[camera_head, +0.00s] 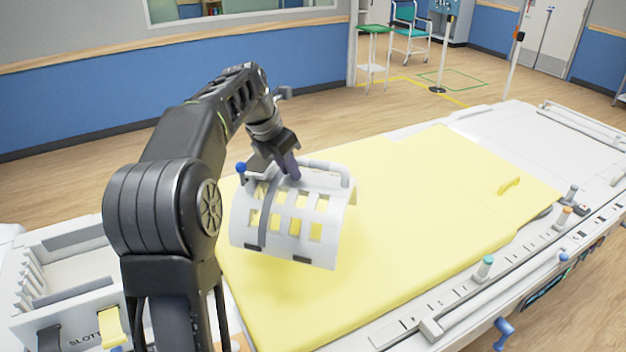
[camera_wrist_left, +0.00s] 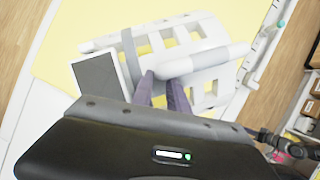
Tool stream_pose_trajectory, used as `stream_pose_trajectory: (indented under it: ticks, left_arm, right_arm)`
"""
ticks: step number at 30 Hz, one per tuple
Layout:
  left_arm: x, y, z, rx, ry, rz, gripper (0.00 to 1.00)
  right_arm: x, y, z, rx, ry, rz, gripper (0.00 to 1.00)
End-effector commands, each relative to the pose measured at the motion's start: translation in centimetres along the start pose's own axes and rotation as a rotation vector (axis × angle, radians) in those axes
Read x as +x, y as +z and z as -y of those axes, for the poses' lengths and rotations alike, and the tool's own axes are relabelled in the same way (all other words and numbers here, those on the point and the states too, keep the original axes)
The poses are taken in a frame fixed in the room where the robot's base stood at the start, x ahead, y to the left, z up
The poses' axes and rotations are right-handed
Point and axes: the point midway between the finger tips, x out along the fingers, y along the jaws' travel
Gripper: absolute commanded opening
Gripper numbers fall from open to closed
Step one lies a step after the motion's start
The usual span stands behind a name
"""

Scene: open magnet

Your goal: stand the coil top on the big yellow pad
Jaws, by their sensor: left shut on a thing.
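The coil top (camera_head: 296,222) is a white, curved, slotted shell with a grey strap and a tube-like handle. It is over the near left part of the big yellow pad (camera_head: 420,200); I cannot tell whether its lower edge touches the pad. My left gripper (camera_head: 287,172) is shut on the coil top's handle from above. In the left wrist view, the two purple-grey fingers (camera_wrist_left: 165,88) close on the white handle, and the coil top (camera_wrist_left: 200,38) lies beyond them over the yellow pad (camera_wrist_left: 75,35). My right gripper is not in view.
A white slotted box (camera_head: 70,285) stands at the lower left, with a small yellow piece (camera_head: 112,326) at its front. A small yellow strap (camera_head: 509,185) lies on the pad's far right. Coloured knobs (camera_head: 485,266) line the white table's right rail. The middle of the pad is clear.

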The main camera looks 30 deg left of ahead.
Motion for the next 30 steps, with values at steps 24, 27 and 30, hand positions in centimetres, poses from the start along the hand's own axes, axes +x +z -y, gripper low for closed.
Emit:
stream_pose_trajectory:
  ticks: [24,27,30]
  left_arm:
    - [5.1,-2.2,0.1,0.0,0.002,0.003,0.0]
    - [6.3,-2.7,0.1,0.001,0.001,0.002,0.0]
    - [7.2,-3.1,0.2,0.001,0.002,0.004,0.0]
  right_arm:
    - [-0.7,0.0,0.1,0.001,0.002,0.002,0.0]
    - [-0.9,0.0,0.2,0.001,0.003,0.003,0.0]
    - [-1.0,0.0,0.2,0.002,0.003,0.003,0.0]
